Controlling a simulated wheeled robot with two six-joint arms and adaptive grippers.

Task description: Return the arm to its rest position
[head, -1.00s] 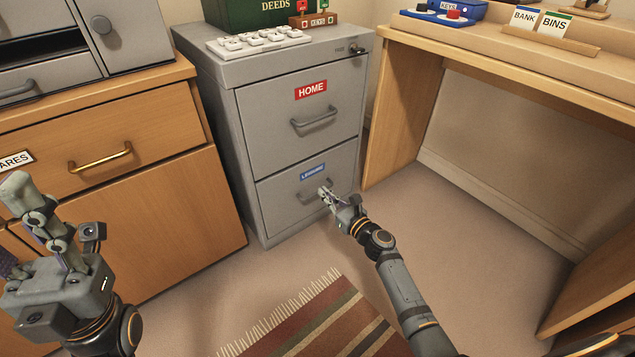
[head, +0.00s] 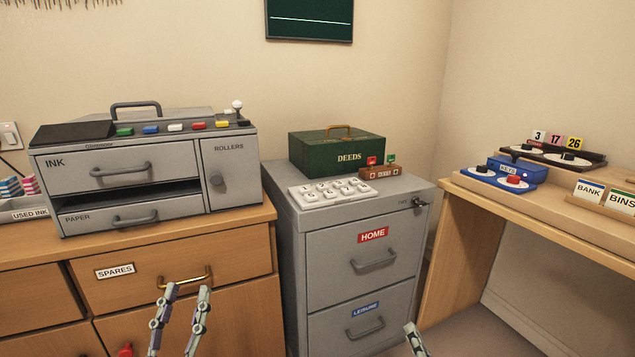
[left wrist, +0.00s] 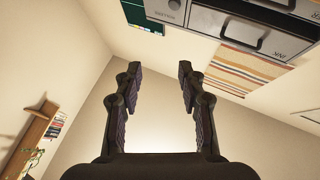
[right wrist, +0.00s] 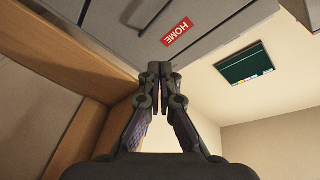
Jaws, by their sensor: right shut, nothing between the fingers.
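My left gripper (head: 182,300) rises from the bottom edge of the head view, in front of the wooden cabinet with the SPARES drawer. In the left wrist view its fingers (left wrist: 158,85) stand wide apart with nothing between them. Only a fingertip of my right gripper (head: 415,338) shows at the bottom of the head view, right of the grey filing cabinet (head: 293,245). In the right wrist view its fingertips (right wrist: 160,70) meet, empty, with the red HOME label (right wrist: 177,33) beyond them. Both filing cabinet drawers, HOME (head: 373,236) and LEISURE (head: 364,309), look shut.
The grey ink and paper unit (head: 150,170) stands on the wooden cabinet (head: 230,250). A green DEEDS box (head: 337,155) and a white keypad (head: 330,192) sit on the filing cabinet. A desk (head: 465,225) with card holders stands at right, with open space below it.

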